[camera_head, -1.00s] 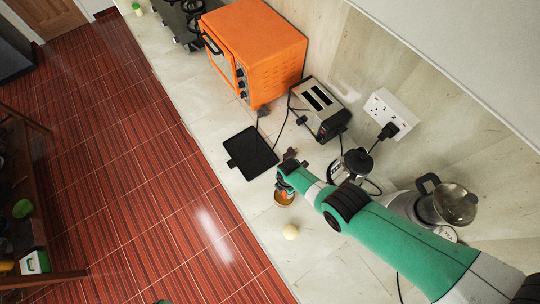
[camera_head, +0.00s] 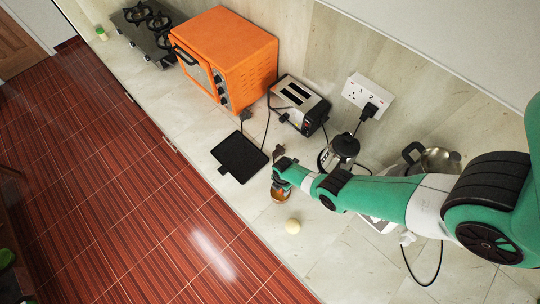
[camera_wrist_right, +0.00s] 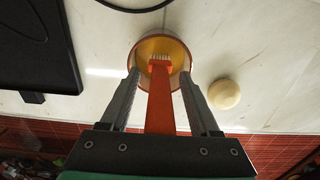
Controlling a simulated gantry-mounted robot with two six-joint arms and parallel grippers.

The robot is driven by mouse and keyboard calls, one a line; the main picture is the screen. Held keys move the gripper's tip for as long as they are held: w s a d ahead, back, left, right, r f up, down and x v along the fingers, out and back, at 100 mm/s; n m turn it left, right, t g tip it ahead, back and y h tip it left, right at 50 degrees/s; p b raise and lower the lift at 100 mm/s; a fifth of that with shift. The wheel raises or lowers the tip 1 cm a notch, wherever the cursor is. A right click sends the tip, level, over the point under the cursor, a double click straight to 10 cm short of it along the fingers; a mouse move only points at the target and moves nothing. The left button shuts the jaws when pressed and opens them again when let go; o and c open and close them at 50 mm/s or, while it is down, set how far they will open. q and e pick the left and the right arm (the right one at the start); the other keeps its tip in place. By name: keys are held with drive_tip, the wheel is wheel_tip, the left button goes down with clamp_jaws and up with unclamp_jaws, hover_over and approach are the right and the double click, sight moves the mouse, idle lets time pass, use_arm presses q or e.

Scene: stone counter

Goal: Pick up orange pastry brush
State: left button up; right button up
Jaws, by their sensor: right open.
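The orange pastry brush (camera_wrist_right: 160,100) shows in the right wrist view, with its pale bristles over an orange-rimmed bowl or cup with a yellow inside (camera_wrist_right: 176,46). My right gripper (camera_wrist_right: 160,78) is open, with one finger on each side of the brush handle and gaps visible between. In the head view the right gripper (camera_head: 277,172) is over the counter by the orange container (camera_head: 279,193), and the arm hides the brush there. My left gripper is not in view.
A black flat tray (camera_head: 240,158) lies left of the gripper. A pale round object (camera_head: 293,226) sits close by on the counter. A toaster (camera_head: 298,103), an orange oven (camera_head: 225,58) and a kettle-like appliance (camera_head: 343,150) stand behind. The counter's front edge is near.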

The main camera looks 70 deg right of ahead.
drive_tip(key=shift+c, duration=0.3)
clamp_jaws()
drive_tip(key=shift+r, duration=0.15)
